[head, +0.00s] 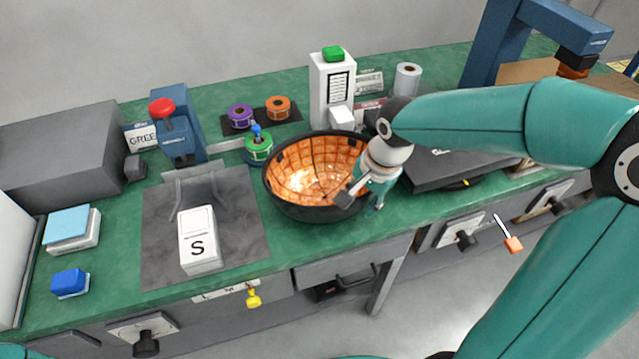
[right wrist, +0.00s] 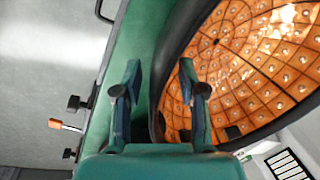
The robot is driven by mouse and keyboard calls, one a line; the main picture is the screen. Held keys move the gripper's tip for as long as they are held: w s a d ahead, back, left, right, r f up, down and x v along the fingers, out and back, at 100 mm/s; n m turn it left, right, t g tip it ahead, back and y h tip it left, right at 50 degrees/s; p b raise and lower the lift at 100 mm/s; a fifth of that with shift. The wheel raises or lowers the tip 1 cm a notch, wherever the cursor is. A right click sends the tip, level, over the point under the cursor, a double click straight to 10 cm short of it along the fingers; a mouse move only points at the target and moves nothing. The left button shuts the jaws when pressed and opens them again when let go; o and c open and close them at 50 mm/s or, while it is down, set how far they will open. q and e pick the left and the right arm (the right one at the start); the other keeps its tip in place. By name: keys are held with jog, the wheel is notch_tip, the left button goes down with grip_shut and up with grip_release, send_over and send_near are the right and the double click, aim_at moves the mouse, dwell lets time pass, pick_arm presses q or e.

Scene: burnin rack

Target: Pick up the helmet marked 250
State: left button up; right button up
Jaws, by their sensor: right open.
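The helmet (head: 290,208) lies open side up on the green bench, like a dark bowl with a glowing orange, gridded lining. No 250 marking is readable on it. My right gripper (head: 360,201) is at the helmet's near right rim, open. In the right wrist view, one finger of the right gripper (right wrist: 159,85) is over the helmet's (right wrist: 250,65) lining and the other is outside over the bench, with the dark rim between them. Whether either finger touches the rim is not clear. My left gripper is out of view.
A dark flat case (head: 450,170) is to the right. Drawers line the bench front.

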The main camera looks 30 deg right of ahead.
jog(key=shift+f, duration=0.25)
grip_shut()
jog(key=shift+r, duration=0.15)
